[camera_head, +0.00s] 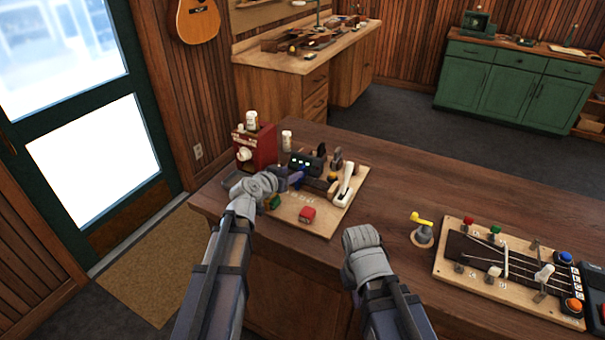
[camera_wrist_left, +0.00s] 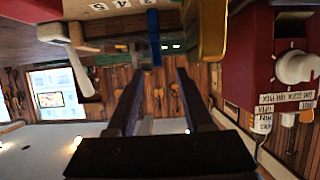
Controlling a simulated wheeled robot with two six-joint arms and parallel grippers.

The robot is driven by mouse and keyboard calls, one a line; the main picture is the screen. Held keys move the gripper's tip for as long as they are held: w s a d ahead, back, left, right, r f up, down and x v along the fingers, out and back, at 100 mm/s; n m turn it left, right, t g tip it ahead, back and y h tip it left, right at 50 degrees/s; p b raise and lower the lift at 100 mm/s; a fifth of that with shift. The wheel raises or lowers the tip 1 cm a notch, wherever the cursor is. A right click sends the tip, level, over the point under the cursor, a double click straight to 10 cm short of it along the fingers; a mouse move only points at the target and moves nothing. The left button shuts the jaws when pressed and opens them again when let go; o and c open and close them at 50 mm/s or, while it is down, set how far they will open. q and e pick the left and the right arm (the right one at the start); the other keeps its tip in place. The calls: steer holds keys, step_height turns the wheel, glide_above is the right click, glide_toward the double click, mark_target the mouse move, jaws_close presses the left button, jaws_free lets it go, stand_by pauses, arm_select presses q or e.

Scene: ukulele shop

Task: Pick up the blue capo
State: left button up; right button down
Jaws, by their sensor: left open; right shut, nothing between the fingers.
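The blue capo (camera_head: 297,179) stands on the wooden board (camera_head: 318,221) on the counter, just right of my left gripper. It also shows in the left wrist view as a blue upright strip (camera_wrist_left: 154,38), beyond the fingertips and roughly in line with the gap between them. My left gripper (camera_head: 284,178) is open and empty; its two dark fingers show apart in the left wrist view (camera_wrist_left: 160,74). My right gripper (camera_head: 362,242) is over the counter's front edge, away from the capo. It is shut and empty, its fingers mostly hidden.
A red box with a white knob (camera_head: 255,148) stands behind the left gripper. A green block (camera_head: 273,202) and a red block (camera_head: 307,215) are on the board. A white lever (camera_head: 345,184) stands at its right. A yellow-handled crank (camera_head: 422,231) and a fretboard panel (camera_head: 490,262) lie further right.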

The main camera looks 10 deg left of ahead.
mark_target(299, 170)
arm_select(q)
steer(key=shift+w+d+f, duration=0.1)
steer(key=shift+w+d, duration=0.1)
steer(key=shift+w, duration=0.05)
steer(key=shift+b+x, duration=0.55)
steer(key=shift+x, duration=0.4)
steer(key=b+x, duration=0.2)
steer(key=x, duration=0.3)
steer(key=shift+f, duration=0.15)
steer(key=shift+s, duration=0.1)
steer(key=shift+c, duration=0.3)
jaws_close()
